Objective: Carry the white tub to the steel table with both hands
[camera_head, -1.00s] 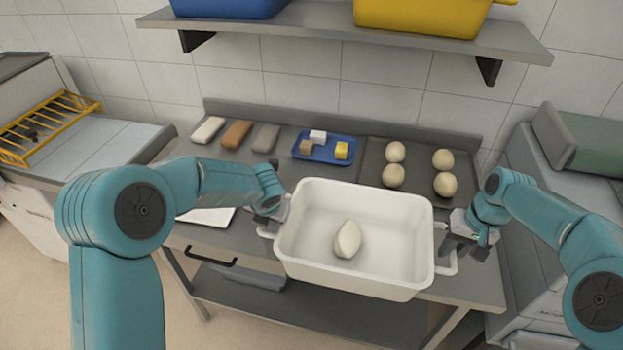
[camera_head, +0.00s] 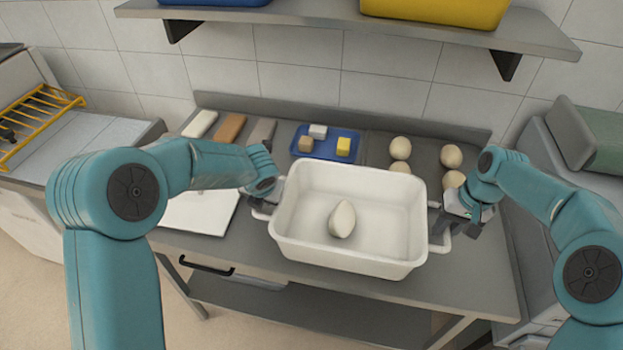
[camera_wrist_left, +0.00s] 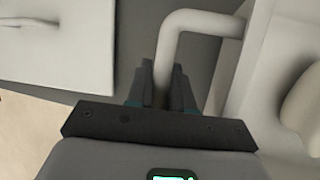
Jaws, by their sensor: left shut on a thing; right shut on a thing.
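The white tub (camera_head: 345,256) is in the middle of the head view, over the front part of the steel table (camera_head: 470,285). I cannot tell whether its base touches the table top. A pale dough piece (camera_head: 342,219) lies in it. My left gripper (camera_head: 264,200) is shut on the tub's left handle; the left wrist view shows the fingers (camera_wrist_left: 162,85) around the handle bar (camera_wrist_left: 190,22). My right gripper (camera_head: 452,222) is shut on the right handle. The tub looks about level.
Behind the tub on the table are a blue tray (camera_head: 325,145) with small blocks, several dough balls (camera_head: 451,156) and three bars (camera_head: 229,127). A white board (camera_head: 199,211) lies at the left. A shelf (camera_head: 350,14) with blue and yellow bins hangs above.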

